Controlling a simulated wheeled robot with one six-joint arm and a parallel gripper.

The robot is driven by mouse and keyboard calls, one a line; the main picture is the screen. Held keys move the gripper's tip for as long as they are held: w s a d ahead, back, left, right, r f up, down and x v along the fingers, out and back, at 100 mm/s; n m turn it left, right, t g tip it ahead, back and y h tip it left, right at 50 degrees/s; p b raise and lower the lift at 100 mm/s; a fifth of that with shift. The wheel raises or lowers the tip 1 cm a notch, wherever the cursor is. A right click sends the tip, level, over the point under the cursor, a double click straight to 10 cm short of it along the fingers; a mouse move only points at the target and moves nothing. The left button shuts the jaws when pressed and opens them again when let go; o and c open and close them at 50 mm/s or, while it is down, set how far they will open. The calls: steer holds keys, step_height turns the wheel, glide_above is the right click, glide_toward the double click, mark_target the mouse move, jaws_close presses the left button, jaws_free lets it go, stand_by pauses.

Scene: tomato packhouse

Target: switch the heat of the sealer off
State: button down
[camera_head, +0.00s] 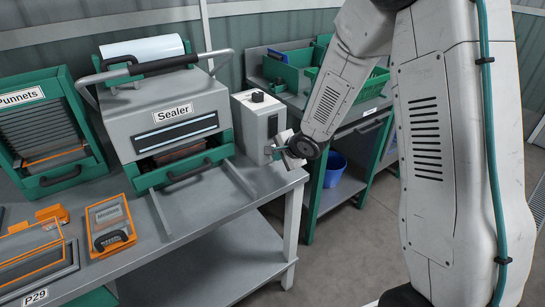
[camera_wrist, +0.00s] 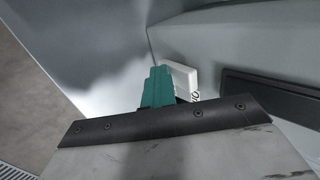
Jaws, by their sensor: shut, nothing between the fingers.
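The sealer (camera_head: 180,108) stands on the bench, grey with green trim and a "Sealer" label. A grey control box (camera_head: 243,118) with a black knob (camera_head: 257,97) on top and a dark strip on its side stands at its right. My gripper (camera_head: 272,150) is beside the lower front of this box, partly hidden by my wrist. In the wrist view, my green fingertips (camera_wrist: 158,86) are shut and empty. They are right against or just in front of a white switch piece (camera_wrist: 182,77) with small dark marks beside it. I cannot tell whether they touch, or the switch's position.
A "Punnets" rack (camera_head: 48,125) stands left of the sealer. An orange-trimmed case (camera_head: 110,225) and an orange-framed tray (camera_head: 35,262) lie on the near bench (camera_head: 190,240). Another bench with green crates (camera_head: 290,72) stands behind, with a blue bin (camera_head: 330,171) below.

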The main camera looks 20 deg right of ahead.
steer(key=shift+d+r, duration=0.1)
steer(key=shift+d, duration=0.1)
steer(key=shift+w+r, duration=0.1)
steer(key=shift+r, duration=0.8)
steer(key=shift+s, duration=0.2)
steer(key=s, duration=0.1)
steer(key=s+d+r, duration=0.1)
steer(key=s, duration=0.2)
steer(key=shift+d+r, duration=0.15)
steer(key=shift+r, duration=0.05)
steer(key=v, duration=0.9)
steer(key=shift+w+r, duration=0.15)
